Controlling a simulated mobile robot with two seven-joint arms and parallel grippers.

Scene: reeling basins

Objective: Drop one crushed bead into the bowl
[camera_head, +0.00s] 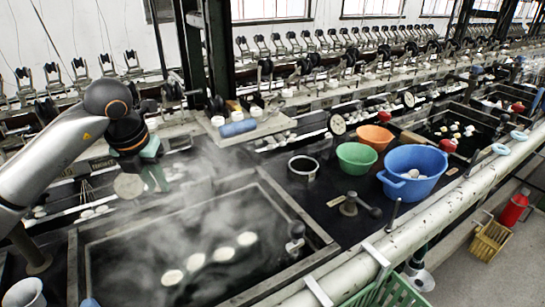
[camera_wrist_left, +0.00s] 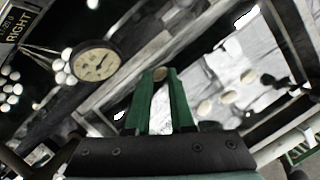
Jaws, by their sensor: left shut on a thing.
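My left gripper (camera_head: 158,186) hangs, fingers down, over the back left of the steaming basin in the head view. In the left wrist view its green fingers (camera_wrist_left: 160,78) are shut on a small brown bead (camera_wrist_left: 159,74) at the tips. The bead is too small to make out in the head view. A green bowl (camera_head: 356,160) and an orange bowl (camera_head: 375,137) stand on the dark counter to the right, well apart from the gripper. A metal bowl or pot (camera_head: 303,168) stands nearer. My right gripper is not in view.
The basin (camera_head: 318,232) holds dark water with several pale cocoons (camera_head: 196,262) afloat. A large blue tub (camera_head: 413,170) stands right of the green bowl. A round gauge (camera_wrist_left: 97,62) lies beside the gripper. A metal tap-like handle (camera_head: 349,205) sits on the counter.

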